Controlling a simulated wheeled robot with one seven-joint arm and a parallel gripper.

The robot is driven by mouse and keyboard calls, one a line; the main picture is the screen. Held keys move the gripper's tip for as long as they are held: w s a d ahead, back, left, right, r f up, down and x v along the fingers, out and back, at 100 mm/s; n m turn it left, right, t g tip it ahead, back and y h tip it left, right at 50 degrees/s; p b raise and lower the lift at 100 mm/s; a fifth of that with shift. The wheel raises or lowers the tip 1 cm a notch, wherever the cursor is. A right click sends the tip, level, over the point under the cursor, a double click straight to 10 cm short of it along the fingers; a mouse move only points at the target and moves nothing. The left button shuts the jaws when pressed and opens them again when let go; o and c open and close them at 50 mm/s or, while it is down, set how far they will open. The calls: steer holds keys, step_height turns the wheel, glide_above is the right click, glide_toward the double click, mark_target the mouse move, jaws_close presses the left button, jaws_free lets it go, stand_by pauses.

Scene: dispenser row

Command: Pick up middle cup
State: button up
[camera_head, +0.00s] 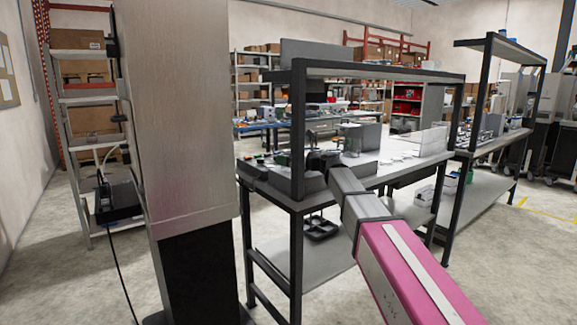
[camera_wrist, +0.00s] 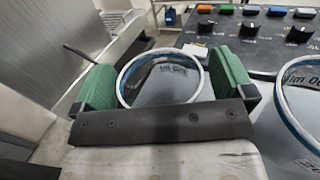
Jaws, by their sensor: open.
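In the wrist view a round cup (camera_wrist: 160,88) with a pale rim and a blue line stands upright between the green pads of my gripper (camera_wrist: 165,82). My gripper is open, with one pad on each side of the cup; I cannot tell whether either pad touches it. A second, similar cup (camera_wrist: 303,100) stands to the right, cut off by the picture edge. I cannot tell from this view which cup is the middle one. In the head view my gripper (camera_head: 322,161) is small and dark at the workbench's near end, and the cups cannot be made out.
A dark panel (camera_wrist: 262,48) with knobs and coloured buttons lies behind the cups. The workbench (camera_head: 398,171) has black posts and an overhead shelf (camera_head: 375,69); a dark tray-like object (camera_head: 320,228) sits on its lower shelf.

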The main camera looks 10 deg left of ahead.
steer(key=c, duration=0.9)
